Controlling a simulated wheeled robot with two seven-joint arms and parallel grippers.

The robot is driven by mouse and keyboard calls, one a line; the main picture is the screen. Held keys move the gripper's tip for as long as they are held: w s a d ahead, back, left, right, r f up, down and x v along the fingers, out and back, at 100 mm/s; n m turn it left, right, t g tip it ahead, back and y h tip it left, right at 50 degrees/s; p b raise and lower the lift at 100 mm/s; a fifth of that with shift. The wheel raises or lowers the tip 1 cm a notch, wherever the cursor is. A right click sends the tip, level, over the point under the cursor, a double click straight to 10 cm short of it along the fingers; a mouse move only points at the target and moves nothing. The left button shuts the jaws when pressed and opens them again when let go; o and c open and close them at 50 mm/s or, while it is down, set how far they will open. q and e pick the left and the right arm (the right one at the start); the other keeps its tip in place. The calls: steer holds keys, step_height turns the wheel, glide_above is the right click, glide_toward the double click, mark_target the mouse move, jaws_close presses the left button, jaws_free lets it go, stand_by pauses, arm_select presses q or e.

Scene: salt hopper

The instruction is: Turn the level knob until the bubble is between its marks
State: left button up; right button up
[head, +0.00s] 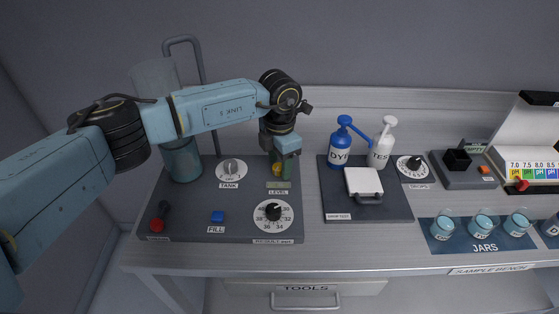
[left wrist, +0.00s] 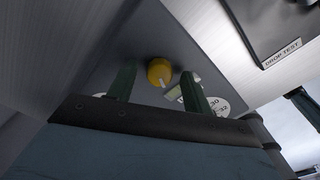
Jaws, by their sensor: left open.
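The level knob is a small yellow knob (head: 277,169) on the dark grey panel, partly hidden by my left gripper (head: 282,165) in the head view. My left gripper points down over it. In the left wrist view the knob (left wrist: 159,71) shows between the two open green fingers (left wrist: 158,72), with a gap on each side and a pale pointer line on it. A greenish level window (head: 278,185) lies just in front of the knob, above the LEVEL label. Its bubble and marks are too small to make out.
A blue FILL button (head: 217,216) and a tall clear tank (head: 182,160) stand left. The drop-test mat (head: 335,205) with bottles is right.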

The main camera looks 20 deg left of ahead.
arm_select(q)
steer(key=shift+f, duration=0.1)
steer(key=shift+c, duration=0.4)
steer(key=c, duration=0.9)
steer(key=shift+f+m+b, duration=0.1)
steer(key=shift+m+b, duration=0.65)
steer(key=shift+m, duration=0.55)
steer(key=o, duration=1)
steer(key=shift+r, duration=0.2)
